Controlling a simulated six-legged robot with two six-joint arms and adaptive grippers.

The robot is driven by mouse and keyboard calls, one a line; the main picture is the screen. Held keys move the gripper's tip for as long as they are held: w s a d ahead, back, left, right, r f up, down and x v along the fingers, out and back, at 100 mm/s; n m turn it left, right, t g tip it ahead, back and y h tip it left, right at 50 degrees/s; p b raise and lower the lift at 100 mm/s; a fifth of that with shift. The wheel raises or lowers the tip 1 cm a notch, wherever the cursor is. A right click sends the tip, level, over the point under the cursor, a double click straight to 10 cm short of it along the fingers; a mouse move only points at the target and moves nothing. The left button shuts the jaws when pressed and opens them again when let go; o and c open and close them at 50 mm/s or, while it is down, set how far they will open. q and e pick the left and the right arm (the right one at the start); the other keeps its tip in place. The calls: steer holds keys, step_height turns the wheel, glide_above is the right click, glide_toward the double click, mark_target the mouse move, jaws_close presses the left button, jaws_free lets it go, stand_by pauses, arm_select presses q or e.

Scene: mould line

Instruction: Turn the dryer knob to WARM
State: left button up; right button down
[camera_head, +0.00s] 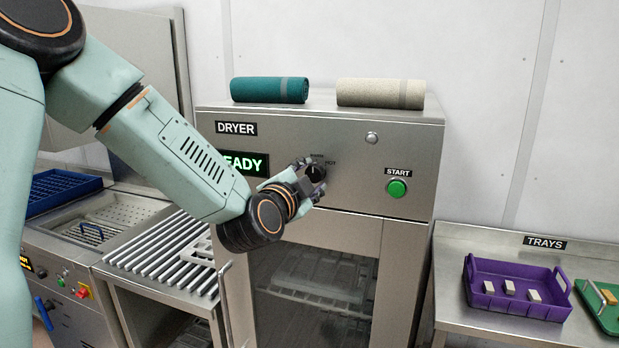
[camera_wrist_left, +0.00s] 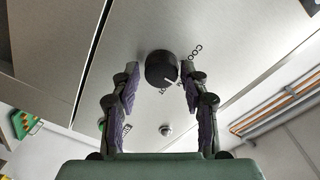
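The dryer (camera_head: 340,222) is a steel cabinet with a READY display. Its round black knob (camera_head: 316,172) is on the front panel, with a small label above it and HOT to its right. In the left wrist view the knob (camera_wrist_left: 161,67) shows a white pointer mark at its lower right. COOL is printed to its upper right there; another label below it is mostly unreadable. My left gripper (camera_head: 311,177) is at the knob, its purple-padded fingers (camera_wrist_left: 160,88) spread on both sides. Gaps show between pads and knob. My right gripper is out of view.
A green START button (camera_head: 397,188) and a small round fitting (camera_head: 372,138) are on the same panel. Teal (camera_head: 268,90) and beige (camera_head: 380,93) rolls lie on top. A purple tray (camera_head: 515,290) is at right; a roller rack (camera_head: 165,258) is at left.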

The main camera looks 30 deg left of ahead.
arm_select(q)
steer(key=shift+o, duration=1.1)
steer(key=shift+r, duration=0.1)
steer(key=s+d, duration=0.1)
steer(key=s, duration=0.6)
steer(key=shift+d, duration=0.2)
steer(key=shift+s+r, duration=0.1)
steer(key=shift+s, duration=0.1)
